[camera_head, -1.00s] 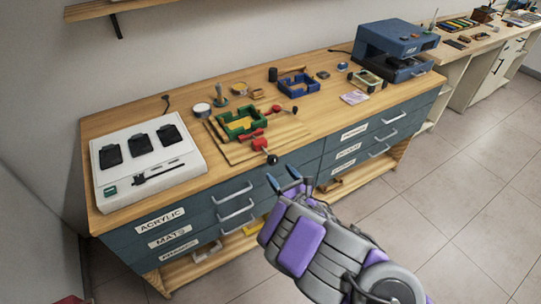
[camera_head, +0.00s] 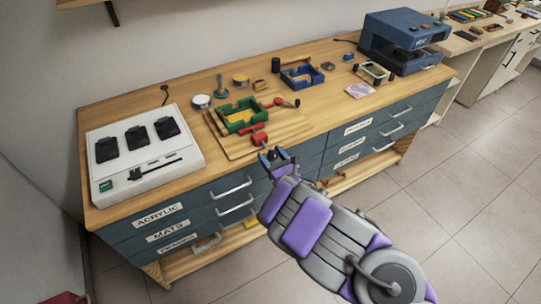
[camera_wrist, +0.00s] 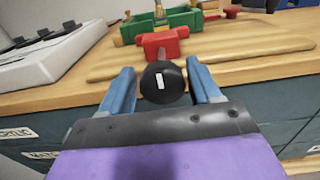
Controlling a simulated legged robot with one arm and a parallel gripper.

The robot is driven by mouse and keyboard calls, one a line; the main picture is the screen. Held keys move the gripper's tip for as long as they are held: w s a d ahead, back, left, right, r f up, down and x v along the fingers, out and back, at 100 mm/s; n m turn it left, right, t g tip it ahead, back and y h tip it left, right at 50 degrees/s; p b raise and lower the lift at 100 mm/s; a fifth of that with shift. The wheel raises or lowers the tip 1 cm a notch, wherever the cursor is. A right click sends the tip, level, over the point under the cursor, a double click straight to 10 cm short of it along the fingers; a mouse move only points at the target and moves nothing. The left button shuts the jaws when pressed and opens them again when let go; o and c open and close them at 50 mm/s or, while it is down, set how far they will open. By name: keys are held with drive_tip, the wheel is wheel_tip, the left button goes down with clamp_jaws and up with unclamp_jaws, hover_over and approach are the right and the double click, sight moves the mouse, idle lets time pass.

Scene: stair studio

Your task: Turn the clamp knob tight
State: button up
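The clamp knob is a round black knob (camera_wrist: 162,82) with a white mark on its face, in the wrist view. It sits on the front end of a red clamp (camera_wrist: 163,44), which also shows in the head view (camera_head: 259,140). The clamp stands beside a green frame (camera_head: 240,115) on a wooden board (camera_head: 285,131). My gripper (camera_wrist: 162,88) is open, with one blue finger on each side of the knob and a gap visible at both sides. In the head view my gripper (camera_head: 272,156) is at the bench's front edge and hides most of the knob.
A white station with black pads (camera_head: 140,150) stands at the left of the bench. A blue tray (camera_head: 301,77) and a blue machine (camera_head: 402,42) are farther back and right. Blue drawers with handles (camera_head: 232,188) lie below the front edge.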

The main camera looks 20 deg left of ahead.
drive_tip(key=shift+d+r, duration=0.2)
drive_tip(key=shift+d, duration=0.45)
drive_tip(key=shift+c, duration=1.4)
drive_tip(key=shift+a, duration=0.15)
drive_tip(key=c, duration=0.3)
drive_tip(key=shift+a+f, duration=0.15)
drive_tip(key=shift+a, duration=0.15)
drive_tip(key=shift+c, duration=1.2)
drive_tip(key=shift+m, duration=0.4)
